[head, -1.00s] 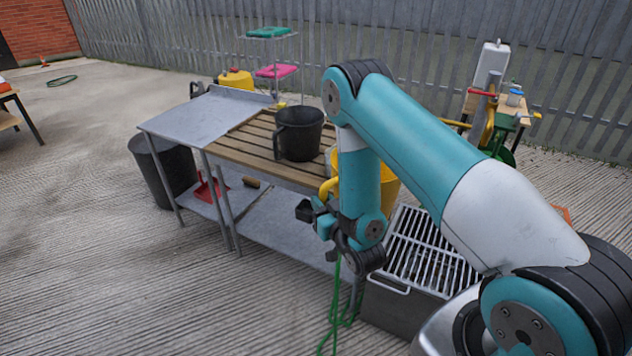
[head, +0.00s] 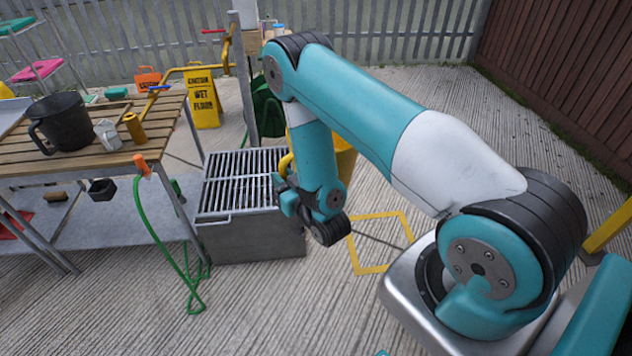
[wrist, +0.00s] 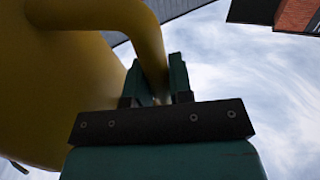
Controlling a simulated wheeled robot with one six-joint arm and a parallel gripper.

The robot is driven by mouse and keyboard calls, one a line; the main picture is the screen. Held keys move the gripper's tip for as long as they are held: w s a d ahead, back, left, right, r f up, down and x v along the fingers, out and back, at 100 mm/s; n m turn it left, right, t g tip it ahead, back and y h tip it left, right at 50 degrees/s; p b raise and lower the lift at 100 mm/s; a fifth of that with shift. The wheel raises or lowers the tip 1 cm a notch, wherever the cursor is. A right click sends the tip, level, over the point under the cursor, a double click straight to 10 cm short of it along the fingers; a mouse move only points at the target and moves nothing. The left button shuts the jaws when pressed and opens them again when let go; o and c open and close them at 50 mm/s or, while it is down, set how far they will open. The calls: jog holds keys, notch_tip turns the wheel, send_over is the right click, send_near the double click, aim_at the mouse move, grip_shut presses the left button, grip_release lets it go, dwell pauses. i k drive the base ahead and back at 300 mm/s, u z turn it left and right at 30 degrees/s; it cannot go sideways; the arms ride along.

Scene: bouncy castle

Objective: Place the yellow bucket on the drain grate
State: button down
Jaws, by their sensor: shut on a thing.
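The yellow bucket (head: 346,162) is mostly hidden behind my teal arm in the head view. My gripper (wrist: 161,88) is shut on its handle, and the bucket's yellow side (wrist: 70,85) fills the left of the wrist view. In the head view my gripper (head: 284,190) is partly hidden by my wrist. The drain grate (head: 240,180) is a set of metal bars on top of a grey box, left of my gripper. Its bars look bare. I cannot tell the height of the bucket above the ground.
A yellow wet-floor sign (head: 202,98) stands behind. A yellow square (head: 380,242) marks open ground.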

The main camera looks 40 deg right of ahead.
aim_at(249, 183)
jog(key=z, duration=1.6)
jog(key=i, duration=1.75)
jog(key=u, duration=1.1)
jog(key=i, duration=0.6)
jog(key=u, duration=0.55)
